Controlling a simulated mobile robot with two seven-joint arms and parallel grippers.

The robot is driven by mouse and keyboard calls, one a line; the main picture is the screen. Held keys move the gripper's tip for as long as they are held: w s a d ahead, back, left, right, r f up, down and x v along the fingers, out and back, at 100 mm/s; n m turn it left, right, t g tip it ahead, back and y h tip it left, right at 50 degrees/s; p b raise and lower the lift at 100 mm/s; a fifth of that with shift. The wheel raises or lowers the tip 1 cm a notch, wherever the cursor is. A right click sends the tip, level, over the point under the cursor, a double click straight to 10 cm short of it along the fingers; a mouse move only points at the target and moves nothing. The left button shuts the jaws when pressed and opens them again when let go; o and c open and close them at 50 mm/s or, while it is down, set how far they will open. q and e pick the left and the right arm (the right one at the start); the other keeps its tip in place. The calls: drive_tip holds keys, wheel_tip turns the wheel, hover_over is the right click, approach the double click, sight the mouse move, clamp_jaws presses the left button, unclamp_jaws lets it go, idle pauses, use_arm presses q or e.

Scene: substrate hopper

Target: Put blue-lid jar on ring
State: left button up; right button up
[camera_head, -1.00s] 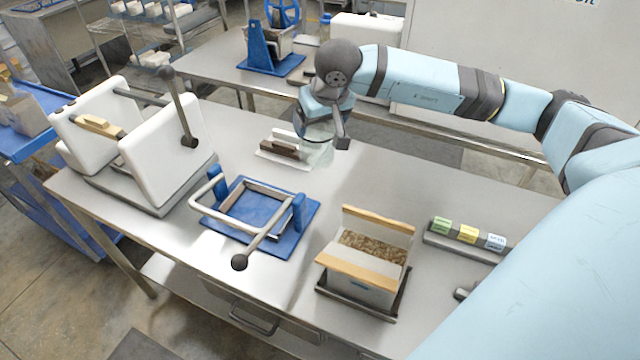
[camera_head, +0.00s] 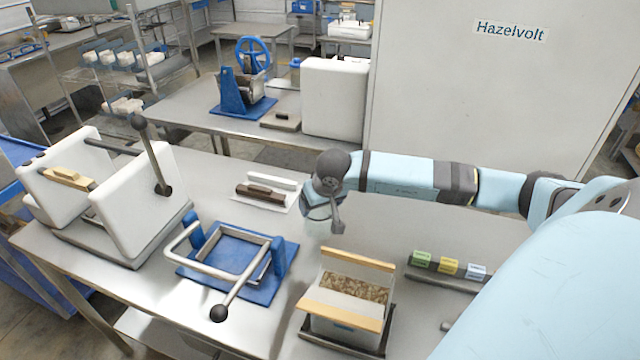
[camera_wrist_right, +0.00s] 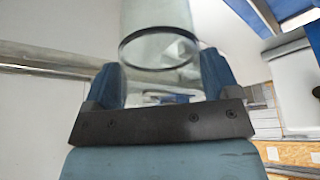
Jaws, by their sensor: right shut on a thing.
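My right gripper (camera_head: 322,212) hangs above the steel bench, to the right of the tray with the dark block. In the right wrist view its blue fingers (camera_wrist_right: 160,78) are shut on a clear, pale cylindrical jar (camera_wrist_right: 158,30) with a dark round rim. The jar also shows faintly under the gripper in the head view (camera_head: 318,230). I see no blue lid on the held jar, and its far end is cut off. A small blue-topped thing (camera_head: 295,72) stands on the back table beside a white box. I cannot make out a ring. My left gripper is out of view.
On the bench are a white press (camera_head: 125,215), a blue frame with a metal handle (camera_head: 270,290), a wooden-edged box of brown substrate (camera_head: 345,322) and a rail with coloured labels (camera_head: 448,268). A tray (camera_head: 290,185) lies behind.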

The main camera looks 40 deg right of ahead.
wheel_tip(320, 180, down, 5)
drive_tip(key=shift+r+p, duration=0.2)
drive_tip(key=shift+p, duration=0.15)
drive_tip(key=shift+f, duration=0.15)
drive_tip(key=shift+f, duration=0.1)
drive_tip(key=shift+f+b, duration=0.1)
drive_tip(key=shift+b, duration=0.25)
drive_tip(key=o, duration=1.1)
